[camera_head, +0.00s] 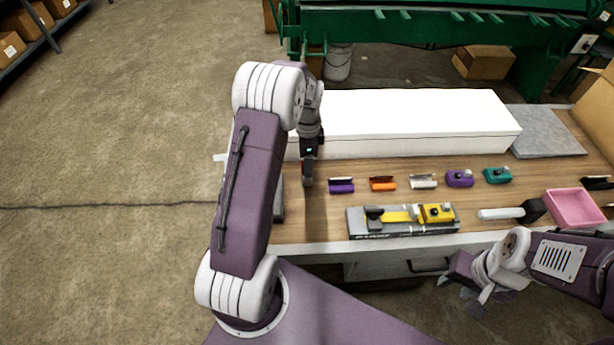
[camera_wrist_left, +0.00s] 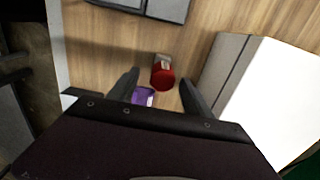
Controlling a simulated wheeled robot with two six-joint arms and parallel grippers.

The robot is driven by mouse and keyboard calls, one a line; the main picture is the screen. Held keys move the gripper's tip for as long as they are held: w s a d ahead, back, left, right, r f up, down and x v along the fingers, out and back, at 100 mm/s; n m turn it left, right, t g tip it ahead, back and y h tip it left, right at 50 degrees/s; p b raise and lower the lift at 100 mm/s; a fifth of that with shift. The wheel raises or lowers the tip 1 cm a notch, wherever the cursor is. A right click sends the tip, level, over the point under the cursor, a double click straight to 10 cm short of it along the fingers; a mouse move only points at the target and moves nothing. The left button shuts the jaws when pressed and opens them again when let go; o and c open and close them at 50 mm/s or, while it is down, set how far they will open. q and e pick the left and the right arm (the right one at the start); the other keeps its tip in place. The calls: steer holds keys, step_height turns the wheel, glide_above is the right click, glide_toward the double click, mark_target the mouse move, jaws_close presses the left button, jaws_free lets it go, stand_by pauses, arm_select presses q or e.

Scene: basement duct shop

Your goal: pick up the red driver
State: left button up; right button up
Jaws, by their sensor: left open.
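The red driver shows in the left wrist view (camera_wrist_left: 163,75) as a short red cylinder with a grey end, over the wooden bench. My left gripper (camera_wrist_left: 159,78) is open, with one finger on either side of the red driver; I cannot tell whether they touch it. In the head view my left gripper (camera_head: 308,172) points down at the bench's left end, and only a bit of red shows there; the arm hides the rest. My right gripper (camera_head: 466,292) is in front of the bench edge, its fingers apart and empty.
A long white box (camera_head: 410,145) lies behind. Purple (camera_head: 341,186), orange (camera_head: 383,184) and other small pieces stand in a row to the right. A grey block with a yellow tool (camera_head: 435,213) lies in front; a pink tray (camera_head: 575,208) is at far right.

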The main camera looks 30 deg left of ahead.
arm_select(q)
steer(key=f, duration=0.5)
steer(key=shift+w+a+f+p, duration=0.2)
steer(key=shift+f+p, duration=0.1)
steer(key=shift+f, duration=0.1)
steer(key=shift+s+r, duration=0.1)
jaws_close()
